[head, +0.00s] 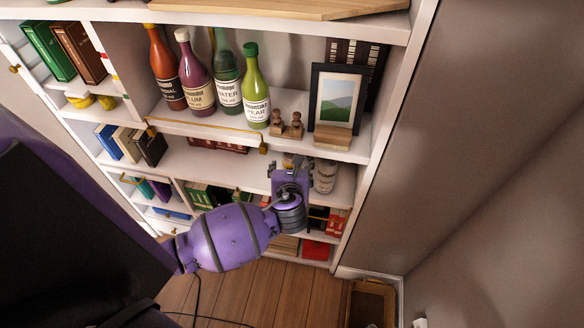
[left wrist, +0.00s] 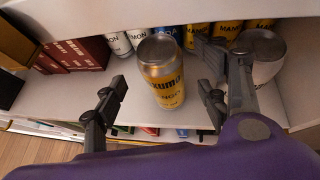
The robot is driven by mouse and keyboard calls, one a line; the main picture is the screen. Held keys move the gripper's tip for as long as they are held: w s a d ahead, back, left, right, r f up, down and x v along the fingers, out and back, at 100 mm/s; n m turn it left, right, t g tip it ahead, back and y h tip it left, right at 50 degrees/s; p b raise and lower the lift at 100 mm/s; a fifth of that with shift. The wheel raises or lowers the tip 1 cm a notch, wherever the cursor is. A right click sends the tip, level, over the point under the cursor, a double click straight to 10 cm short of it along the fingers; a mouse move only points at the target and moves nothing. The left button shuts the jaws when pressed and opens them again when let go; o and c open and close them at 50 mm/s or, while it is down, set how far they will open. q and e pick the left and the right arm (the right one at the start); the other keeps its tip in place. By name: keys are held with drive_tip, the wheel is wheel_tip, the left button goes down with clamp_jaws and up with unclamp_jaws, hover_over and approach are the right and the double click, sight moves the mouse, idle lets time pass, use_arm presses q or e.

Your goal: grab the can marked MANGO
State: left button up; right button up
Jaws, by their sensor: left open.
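In the left wrist view a yellow can (left wrist: 163,82) with a silver top stands upright on the white shelf. Its dark lettering is partly blurred, but the lower line looks like MANGO. My left gripper (left wrist: 160,92) is open, with one finger on each side of this can and a visible gap at the left finger. In the head view my left gripper (head: 288,166) reaches into the shelf below the bottles and mostly hides the can. Yellow cans (left wrist: 228,32) marked MANGO stand in the row behind. My right gripper is not in view.
A pale can (left wrist: 262,62) stands close to the right finger; it also shows in the head view (head: 325,177). White cans (left wrist: 120,43) marked LEMON and red books (left wrist: 75,55) are at the back left. The shelf (head: 205,160) left of the gripper is clear at its front.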

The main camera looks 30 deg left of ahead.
use_arm(q)
drive_tip(key=x, duration=0.5)
drive_tip(key=shift+w+d+f, duration=0.1)
drive_tip(key=shift+f, duration=0.05)
drive_tip(key=c, duration=1.6)
